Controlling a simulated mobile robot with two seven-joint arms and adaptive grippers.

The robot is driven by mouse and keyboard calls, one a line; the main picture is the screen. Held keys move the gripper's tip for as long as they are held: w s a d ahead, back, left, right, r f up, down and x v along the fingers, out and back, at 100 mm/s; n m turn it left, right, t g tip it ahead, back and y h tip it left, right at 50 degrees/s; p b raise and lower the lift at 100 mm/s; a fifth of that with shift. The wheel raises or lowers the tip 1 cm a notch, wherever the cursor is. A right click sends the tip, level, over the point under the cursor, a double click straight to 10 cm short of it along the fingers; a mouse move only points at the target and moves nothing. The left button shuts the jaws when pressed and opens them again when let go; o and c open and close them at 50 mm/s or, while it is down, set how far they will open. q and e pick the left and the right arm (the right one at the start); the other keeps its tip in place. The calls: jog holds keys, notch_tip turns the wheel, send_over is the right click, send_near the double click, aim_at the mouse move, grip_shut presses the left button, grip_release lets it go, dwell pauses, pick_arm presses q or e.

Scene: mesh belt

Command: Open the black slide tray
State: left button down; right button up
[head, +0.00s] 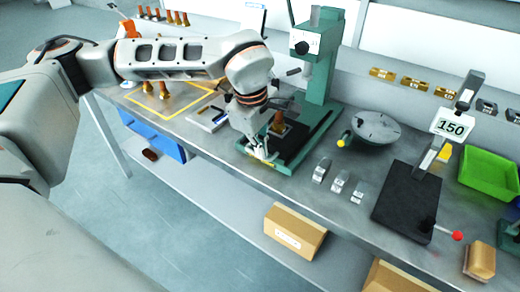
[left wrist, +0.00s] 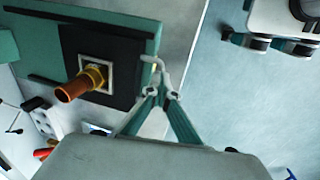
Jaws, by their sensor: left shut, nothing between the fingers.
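The black slide tray (head: 293,147) lies on the base of the green press (head: 320,95). It also shows in the left wrist view (left wrist: 122,68), with a square metal holder on it and a copper-coloured part with a brass collar (left wrist: 85,83) in that holder. A pale bent handle (left wrist: 157,64) is at the tray's edge. My left gripper (head: 260,154) is at the front of the press base. In the left wrist view its fingertips (left wrist: 163,93) are together close to the handle; I cannot tell whether they touch it. My right gripper is not in view.
Small metal blocks (head: 340,182), a round dial plate (head: 376,128) and a black stand marked 150 (head: 406,199) are right of the press. A green bin (head: 490,172) is at the far right. Cardboard boxes (head: 294,232) sit below the bench. The floor in front is clear.

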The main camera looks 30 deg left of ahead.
pick_arm(q)
jog(key=c, duration=2.2)
grip_release()
jog(key=shift+s+f, duration=0.25)
jog(key=shift+f, duration=0.05)
jog(key=shift+w, duration=0.1)
jog(key=shift+w+r, duration=0.1)
jog(key=shift+r, duration=0.05)
jog(key=shift+r, duration=0.3)
jog(key=r, duration=0.3)
jog(key=s+r, duration=0.1)
jog(key=r, duration=0.3)
jog(key=s+r, duration=0.1)
jog(key=r, duration=0.3)
jog(key=shift+a+r, duration=0.15)
jog(key=shift+s, duration=0.1)
